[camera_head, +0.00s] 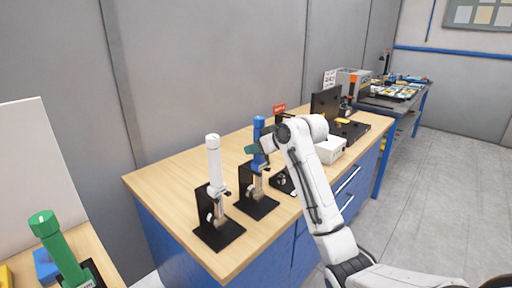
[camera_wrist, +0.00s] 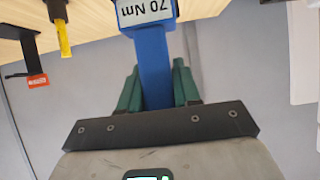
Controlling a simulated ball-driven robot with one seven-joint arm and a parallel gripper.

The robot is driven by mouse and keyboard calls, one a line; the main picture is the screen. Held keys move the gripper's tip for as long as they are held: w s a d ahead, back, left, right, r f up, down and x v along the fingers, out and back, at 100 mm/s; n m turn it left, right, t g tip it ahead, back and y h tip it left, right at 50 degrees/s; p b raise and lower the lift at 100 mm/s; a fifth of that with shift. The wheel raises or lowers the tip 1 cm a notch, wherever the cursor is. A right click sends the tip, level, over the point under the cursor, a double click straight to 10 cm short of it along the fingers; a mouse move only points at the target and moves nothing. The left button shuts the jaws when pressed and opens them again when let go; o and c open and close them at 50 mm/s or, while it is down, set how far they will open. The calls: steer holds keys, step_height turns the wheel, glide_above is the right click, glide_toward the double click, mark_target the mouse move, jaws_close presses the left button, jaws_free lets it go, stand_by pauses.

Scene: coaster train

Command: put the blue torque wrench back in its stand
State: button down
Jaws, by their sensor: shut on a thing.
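The blue torque wrench (camera_head: 259,127) stands upright on the wooden bench, over its black stand (camera_head: 256,207). Its silver lower end is at the stand's upright; I cannot tell whether it is seated. My gripper (camera_head: 257,148) is shut around the wrench's blue handle from the right. In the wrist view, the blue handle (camera_wrist: 153,65) lies between the green fingers of my gripper (camera_wrist: 157,88), with a "70 Nm" label at the top. The fingers and wrist hide part of the handle.
A white torque wrench (camera_head: 214,160) stands in a black stand (camera_head: 220,236) to the left. A green one (camera_head: 57,245) is at the lower left on another table. A white box (camera_head: 331,150) and black fixtures lie to the right. The bench's left rear is clear.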

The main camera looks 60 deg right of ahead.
stand_by(0.3)
steer(key=c, duration=0.7)
jaws_free()
steer(key=shift+f, duration=0.3)
steer(key=b+v, duration=0.1)
steer(key=v, duration=1)
